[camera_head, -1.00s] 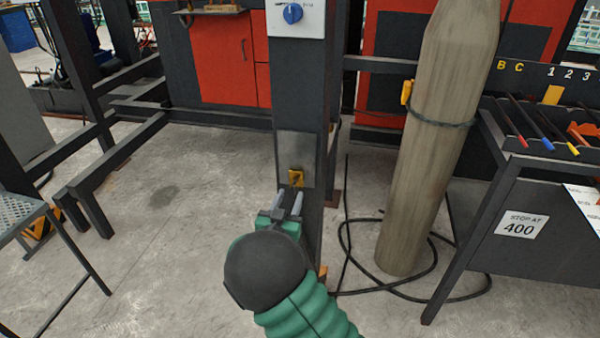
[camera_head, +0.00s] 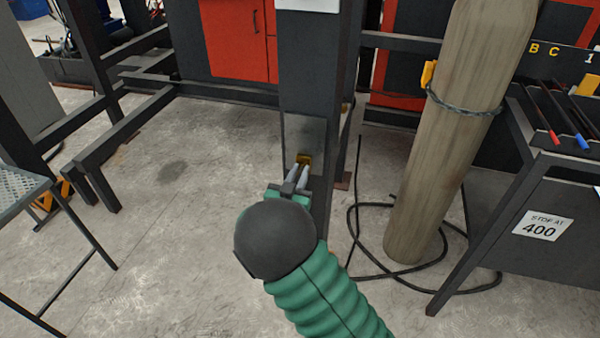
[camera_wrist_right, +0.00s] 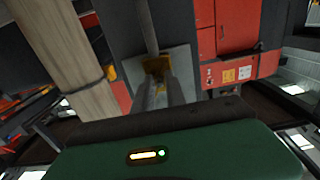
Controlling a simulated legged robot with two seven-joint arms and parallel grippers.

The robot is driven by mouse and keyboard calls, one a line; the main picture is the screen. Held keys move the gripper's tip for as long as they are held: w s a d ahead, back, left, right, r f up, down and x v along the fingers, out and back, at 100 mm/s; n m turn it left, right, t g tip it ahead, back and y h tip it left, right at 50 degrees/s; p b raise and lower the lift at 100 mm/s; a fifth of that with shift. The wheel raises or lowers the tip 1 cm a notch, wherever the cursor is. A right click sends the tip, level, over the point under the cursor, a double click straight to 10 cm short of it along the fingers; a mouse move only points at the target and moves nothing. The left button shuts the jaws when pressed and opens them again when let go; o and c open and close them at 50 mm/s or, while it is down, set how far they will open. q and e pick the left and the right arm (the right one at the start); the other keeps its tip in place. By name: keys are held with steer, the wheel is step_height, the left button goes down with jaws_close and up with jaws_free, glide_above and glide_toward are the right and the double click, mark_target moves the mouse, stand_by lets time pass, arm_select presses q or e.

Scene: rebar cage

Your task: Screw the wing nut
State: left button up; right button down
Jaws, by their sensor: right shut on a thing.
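The wing nut (camera_head: 304,159) is a small yellow-brass piece on a grey metal plate (camera_head: 304,133) fixed to the dark upright post (camera_head: 315,75). My right gripper (camera_head: 303,170) comes up from below, with its two pale fingers at the wing nut and shut on it. The wrist and green sleeve hide the lower part of the post. In the right wrist view the fingers (camera_wrist_right: 157,84) reach the yellow wing nut (camera_wrist_right: 157,66) in front of the plate. The exact finger contact is too small to make out. My left gripper is not in view.
A large wooden-looking cylinder (camera_head: 445,130) with a chain stands right of the post, with black cable (camera_head: 370,270) on the floor around it. A dark bench with a "400" sign (camera_head: 541,226) is at right. A metal-topped table (camera_head: 20,190) is at left. Open concrete floor lies between.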

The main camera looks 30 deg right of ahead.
stand_by(0.3)
steer(key=shift+f+m, duration=0.1)
steer(key=shift+m, duration=0.3)
stand_by(0.4)
steer(key=m+b, duration=0.3)
steer(key=m, duration=0.1)
steer(key=shift+f, duration=0.2)
steer(key=m+b, duration=0.4)
steer(key=m, duration=0.1)
steer(key=shift+a+r+m+b, duration=0.1)
steer(key=shift+m+b, duration=0.55)
steer(key=shift+m, duration=0.25)
steer(key=c, duration=1.4)
jaws_free()
steer(key=shift+w, duration=0.1)
steer(key=shift+o, duration=0.2)
